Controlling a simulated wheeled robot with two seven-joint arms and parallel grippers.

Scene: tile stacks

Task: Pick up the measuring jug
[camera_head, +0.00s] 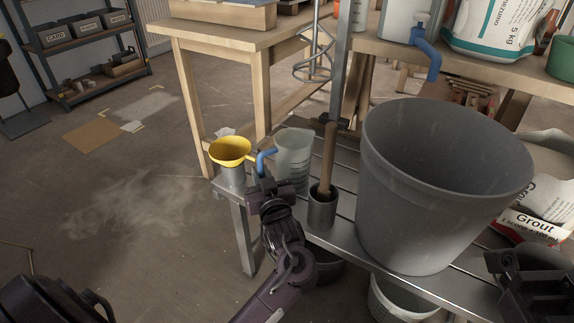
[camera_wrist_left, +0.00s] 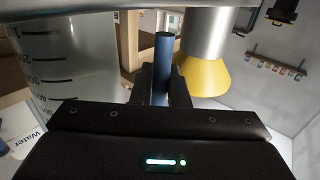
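The measuring jug (camera_head: 294,157) is translucent with dark graduation marks and a blue handle. It is upright at the left end of the slatted metal bench; I cannot tell if its base touches the slats. My left gripper (camera_head: 265,180) is at the handle, on the jug's near left side. In the left wrist view, the blue handle (camera_wrist_left: 162,62) stands between the two fingers, which sit close on both sides, shut on it. The jug's marked wall (camera_wrist_left: 65,65) fills the left of that view. My right gripper (camera_head: 530,285) is at the lower right; its fingers are unclear.
A yellow funnel (camera_head: 231,150) on a grey cylinder stands close left of the handle. A holder (camera_head: 322,210) with a wooden-handled tool is right of the jug. A large grey bucket (camera_head: 440,180) stands further right. A wooden table (camera_head: 215,35) is behind. Open floor lies left.

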